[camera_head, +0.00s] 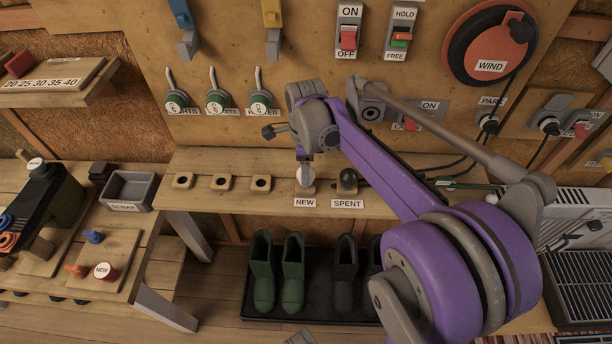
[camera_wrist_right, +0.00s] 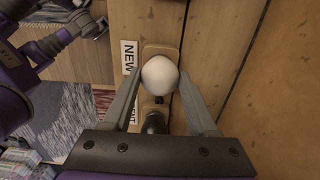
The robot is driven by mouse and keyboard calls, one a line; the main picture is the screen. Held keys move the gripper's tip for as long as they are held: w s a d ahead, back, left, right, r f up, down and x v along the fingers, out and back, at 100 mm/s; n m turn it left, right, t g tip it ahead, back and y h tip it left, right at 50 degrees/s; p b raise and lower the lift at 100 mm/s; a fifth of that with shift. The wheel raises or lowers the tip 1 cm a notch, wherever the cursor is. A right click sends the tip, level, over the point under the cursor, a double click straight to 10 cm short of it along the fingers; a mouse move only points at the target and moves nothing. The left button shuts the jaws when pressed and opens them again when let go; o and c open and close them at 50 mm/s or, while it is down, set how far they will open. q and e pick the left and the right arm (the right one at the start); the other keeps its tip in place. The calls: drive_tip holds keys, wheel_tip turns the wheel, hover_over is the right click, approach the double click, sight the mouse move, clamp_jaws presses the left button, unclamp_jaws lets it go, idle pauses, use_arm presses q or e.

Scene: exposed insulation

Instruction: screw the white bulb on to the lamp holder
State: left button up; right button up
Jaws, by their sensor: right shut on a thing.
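The white bulb (camera_head: 305,176) stands at the wooden block over the NEW label on the bench. In the right wrist view the bulb (camera_wrist_right: 160,74) sits between the two fingertips of my right gripper (camera_wrist_right: 160,80). In the head view my right gripper (camera_head: 304,158) comes down on it from above and is shut on it. A dark bulb (camera_head: 347,180) stands over the SPENT label, just to the right. I cannot make out the lamp holder for certain; my right arm covers part of the wall.
Several wooden blocks with dark holes (camera_head: 222,183) line the bench (camera_head: 240,203) to the left. Wall switches and levers (camera_head: 217,101) hang above. Green boots (camera_head: 292,270) stand below the bench. A grey SCRAP bin (camera_head: 130,190) is on the left table. The bench front is mostly clear.

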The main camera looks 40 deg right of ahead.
drive_tip(key=shift+r+p, duration=0.4)
drive_tip(key=shift+r, duration=0.15)
drive_tip(key=shift+r+p, duration=1.95)
drive_tip(key=shift+r, duration=0.7)
drive_tip(key=s+a+p, duration=0.2)
drive_tip(key=s+a, duration=0.8)
drive_tip(key=s, duration=0.2)
drive_tip(key=shift+a, duration=0.15)
drive_tip(key=shift+s, duration=0.1)
